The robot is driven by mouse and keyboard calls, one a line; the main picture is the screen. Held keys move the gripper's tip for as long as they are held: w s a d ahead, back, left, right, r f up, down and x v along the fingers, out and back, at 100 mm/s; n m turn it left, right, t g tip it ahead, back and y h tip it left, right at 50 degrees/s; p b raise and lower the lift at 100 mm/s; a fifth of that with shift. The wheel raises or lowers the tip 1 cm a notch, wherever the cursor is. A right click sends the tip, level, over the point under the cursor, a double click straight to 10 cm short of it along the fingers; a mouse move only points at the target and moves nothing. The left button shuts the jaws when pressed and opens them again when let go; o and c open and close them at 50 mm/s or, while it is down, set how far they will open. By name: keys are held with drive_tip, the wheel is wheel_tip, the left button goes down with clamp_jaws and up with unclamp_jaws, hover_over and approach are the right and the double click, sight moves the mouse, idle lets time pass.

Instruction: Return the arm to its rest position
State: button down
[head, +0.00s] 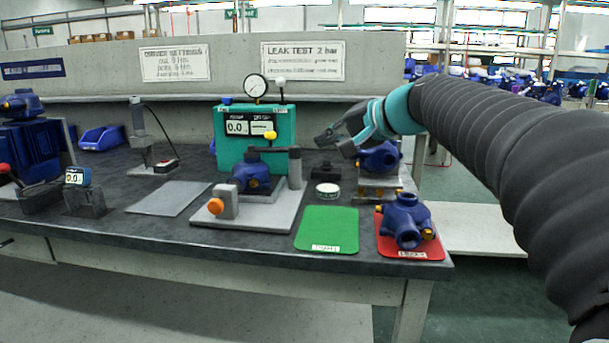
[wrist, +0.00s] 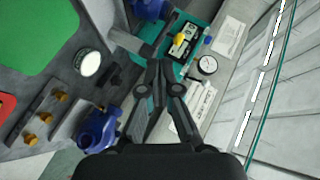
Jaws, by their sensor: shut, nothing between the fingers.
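My gripper (head: 338,140) is shut and empty. In the head view it hangs in the air above the right part of the bench, left of a blue pump housing (head: 380,158) on a metal stand and right of the teal leak tester (head: 254,130). My arm in its dark ribbed sleeve reaches in from the right. In the wrist view the closed fingers (wrist: 155,70) point toward the tester (wrist: 195,45), with the blue housing (wrist: 98,128) to their left. I cannot tell the exact gap between the fingers and the things below.
A blue housing (head: 406,218) lies on the red mat (head: 432,247). The green mat (head: 328,230) is bare. A clamp fixture holds another blue part (head: 251,174) before the tester. A white round tin (head: 327,190) stands behind the green mat. A gauge (head: 256,86) rises above the tester.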

drive_tip(key=s+d+f+n+g+h+p, duration=0.1)
drive_tip(key=s+d+f+h, duration=0.2)
drive_tip(key=s+f, duration=0.4)
drive_tip(key=s+d+f+n+g+h+p, duration=0.1)
drive_tip(key=s+d+f+n+h+p, duration=0.1)
drive_tip(key=s+f, duration=0.6)
drive_tip(key=s+d+f+n+g+h+p, duration=0.1)
drive_tip(key=s+d+f+h, duration=0.3)
drive_tip(key=s, duration=1.1)
wheel_tip(320, 180, down, 4)
drive_tip(key=shift+s+d+r+n+g+p, duration=0.1)
drive_tip(key=shift+s+d+n+g+p, duration=0.25)
drive_tip(key=shift+d, duration=0.8)
